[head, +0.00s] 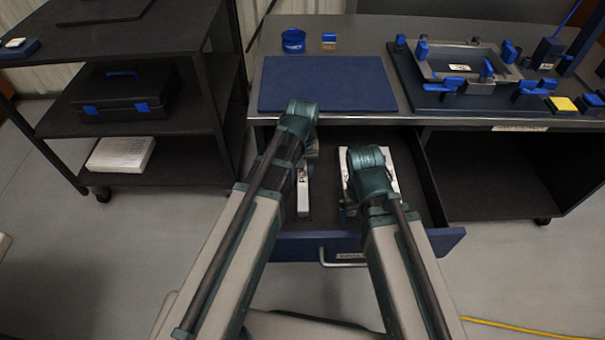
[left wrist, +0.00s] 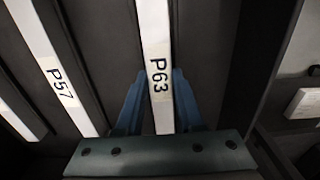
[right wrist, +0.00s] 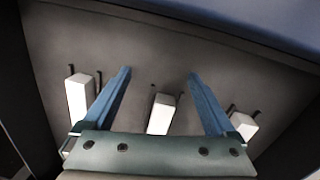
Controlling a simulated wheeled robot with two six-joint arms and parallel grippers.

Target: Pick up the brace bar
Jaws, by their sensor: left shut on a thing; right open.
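White bars lie in an open drawer (head: 340,240). My left gripper (left wrist: 158,74) is shut on the white bar labelled P63 (left wrist: 159,110), with one finger on each side of it. Another bar, labelled P57 (left wrist: 55,72), lies to its left, apart from the gripper. In the head view a white bar (head: 303,195) shows beside my left arm; my wrist hides the rest. My right gripper (right wrist: 160,71) is open and empty, with a white bar (right wrist: 161,115) between and below its fingers. Further bars stand at its left (right wrist: 80,98) and right (right wrist: 243,125).
Above the drawer is a bench with a blue mat (head: 328,84) and a fixture tray (head: 465,66) with blue clamps. A dark shelf cart (head: 130,125) stands at the left, holding a black case (head: 122,98). Drawer walls rise closely around both grippers.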

